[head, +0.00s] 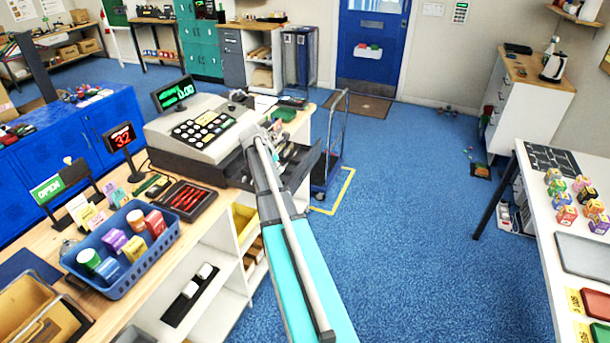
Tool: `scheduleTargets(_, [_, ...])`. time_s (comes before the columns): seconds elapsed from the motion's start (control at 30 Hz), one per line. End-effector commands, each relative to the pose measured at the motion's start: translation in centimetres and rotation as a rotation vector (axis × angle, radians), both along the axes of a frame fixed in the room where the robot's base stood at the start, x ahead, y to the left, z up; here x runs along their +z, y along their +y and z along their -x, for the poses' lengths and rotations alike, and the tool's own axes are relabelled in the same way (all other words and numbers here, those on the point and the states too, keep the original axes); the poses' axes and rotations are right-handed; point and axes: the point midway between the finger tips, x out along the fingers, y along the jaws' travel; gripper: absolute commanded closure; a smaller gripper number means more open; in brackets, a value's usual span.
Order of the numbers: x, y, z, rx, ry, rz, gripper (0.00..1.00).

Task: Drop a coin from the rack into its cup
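The cash register (196,128) stands on the wooden counter with its dark drawer (308,168) pulled out to the right. Small pale and brownish items show inside the drawer, but I cannot make out single coins, a coin rack or cups there. My arm reaches away from the bottom of the view, and my gripper (272,133) is at its far end, over or close beside the drawer. The arm hides part of the drawer. The fingers are too small and overlapped to tell whether they are open or hold anything.
A trolley (331,150) stands behind the drawer. A white table (562,232) is at right. Blue floor between is clear.

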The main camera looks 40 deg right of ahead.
Motion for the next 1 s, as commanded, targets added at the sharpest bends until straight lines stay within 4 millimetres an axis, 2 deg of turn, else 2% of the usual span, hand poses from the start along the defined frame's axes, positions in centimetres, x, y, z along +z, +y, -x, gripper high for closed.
scheduleTargets(0.13, [-0.77,0.03,-0.02,0.000,0.000,0.000,1.00])
scheduleTargets(0.53, [-0.85,0.07,-0.05,0.001,0.000,0.000,1.00])
scheduleTargets(0.8, [-0.84,0.10,-0.07,0.001,0.000,0.000,0.51])
scheduleTargets(1.0, [-0.84,0.12,-0.07,0.001,0.000,0.000,0.51])
